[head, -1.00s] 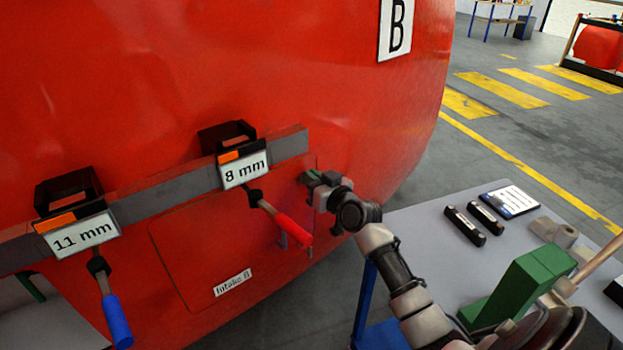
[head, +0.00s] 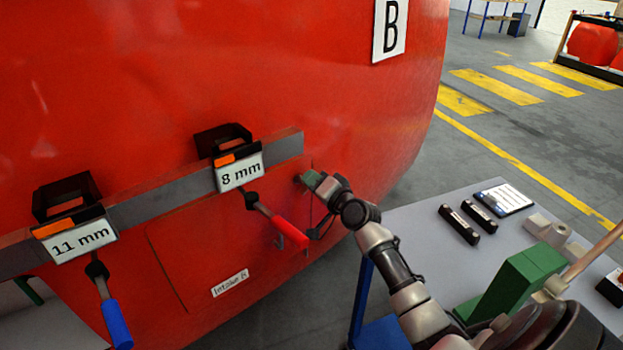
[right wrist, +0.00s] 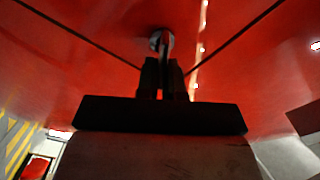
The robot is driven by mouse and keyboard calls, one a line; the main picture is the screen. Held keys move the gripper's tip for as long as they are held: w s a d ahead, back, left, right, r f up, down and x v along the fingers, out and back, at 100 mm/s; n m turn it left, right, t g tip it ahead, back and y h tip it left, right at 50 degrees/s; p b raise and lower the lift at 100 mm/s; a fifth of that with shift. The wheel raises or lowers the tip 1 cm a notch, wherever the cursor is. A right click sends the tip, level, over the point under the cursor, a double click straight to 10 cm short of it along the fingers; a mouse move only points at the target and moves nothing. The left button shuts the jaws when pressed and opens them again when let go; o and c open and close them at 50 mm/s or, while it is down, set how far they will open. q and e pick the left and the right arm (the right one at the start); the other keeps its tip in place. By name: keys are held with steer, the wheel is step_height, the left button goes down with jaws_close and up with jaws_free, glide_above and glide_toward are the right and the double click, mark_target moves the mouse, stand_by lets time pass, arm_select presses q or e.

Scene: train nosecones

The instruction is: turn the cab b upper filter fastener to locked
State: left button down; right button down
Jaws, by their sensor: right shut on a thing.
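The upper filter fastener shows in the right wrist view as a small round grey metal piece (right wrist: 160,40) on the red cab B panel, with a narrow part reaching down between my fingertips. My right gripper (right wrist: 163,66) is shut on this narrow part. In the head view my right gripper (head: 308,180) is against the red shell at the upper right of the intake B panel (head: 195,255), and it hides most of the fastener. How far the fastener is turned cannot be told. My left gripper is not in view.
A red-handled tool (head: 290,233) hangs under the 8 mm label (head: 239,173), close to the left of my right gripper. A blue-handled tool (head: 117,322) hangs under the 11 mm label (head: 75,239). A grey table (head: 415,230) with a green block (head: 520,280) stands right.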

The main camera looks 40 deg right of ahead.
steer(key=m, duration=0.3)
steer(key=f+m, duration=0.1)
steer(key=m, duration=0.2)
steer(key=shift+d+p, duration=0.2)
steer(key=shift+p, duration=0.2)
steer(key=shift+m, duration=0.3)
steer(key=c, duration=1.3)
jaws_free()
steer(key=shift+f, duration=0.1)
steer(key=shift+o, duration=0.2)
steer(key=s+b, duration=0.1)
steer(key=s, duration=0.9)
steer(key=shift+s+d, duration=0.4)
